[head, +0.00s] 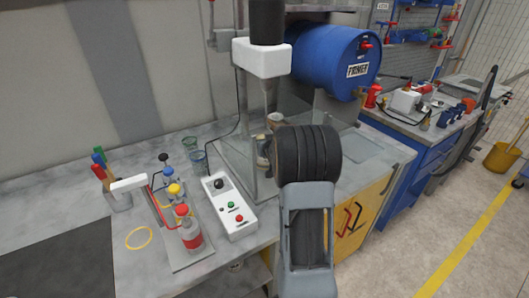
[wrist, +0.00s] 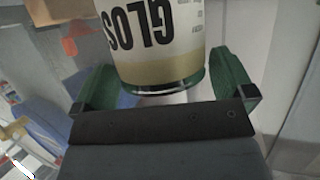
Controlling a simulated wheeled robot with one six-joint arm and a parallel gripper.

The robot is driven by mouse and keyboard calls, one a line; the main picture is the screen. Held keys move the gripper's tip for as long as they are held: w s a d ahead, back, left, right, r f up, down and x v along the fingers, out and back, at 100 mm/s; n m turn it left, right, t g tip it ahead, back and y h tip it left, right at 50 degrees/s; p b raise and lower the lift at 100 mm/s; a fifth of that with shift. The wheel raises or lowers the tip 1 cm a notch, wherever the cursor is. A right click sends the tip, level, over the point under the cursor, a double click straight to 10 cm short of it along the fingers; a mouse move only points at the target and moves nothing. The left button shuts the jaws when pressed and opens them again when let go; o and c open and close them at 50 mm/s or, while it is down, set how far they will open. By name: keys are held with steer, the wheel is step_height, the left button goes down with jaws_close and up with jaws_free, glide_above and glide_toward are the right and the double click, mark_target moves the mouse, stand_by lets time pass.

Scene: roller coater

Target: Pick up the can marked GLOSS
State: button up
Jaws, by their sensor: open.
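A can marked GLOSS (wrist: 155,38) fills the top middle of the wrist view, with its lettering upside down. It has a white label, a tan band and a dark green edge with a bright rim. My gripper (wrist: 163,78) is open, with one green finger on each side of the can. The can's side is very close to the right finger; I cannot tell whether they touch. The far part of the can is out of frame. In the head view my arm hides the gripper, and I cannot make out the can's label there.
A clear-walled booth (head: 238,125) stands on the bench behind my arm. A white control box (head: 229,205), a rack with a red bottle (head: 190,236) and a cup of brushes (head: 117,196) stand left. A blue drum (head: 325,58) is at the back.

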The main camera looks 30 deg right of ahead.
steer(key=shift+x, duration=0.9)
steer(key=shift+c, duration=0.4)
steer(key=c, duration=1.2)
steer(key=shift+r, duration=0.1)
steer(key=shift+c, duration=0.6)
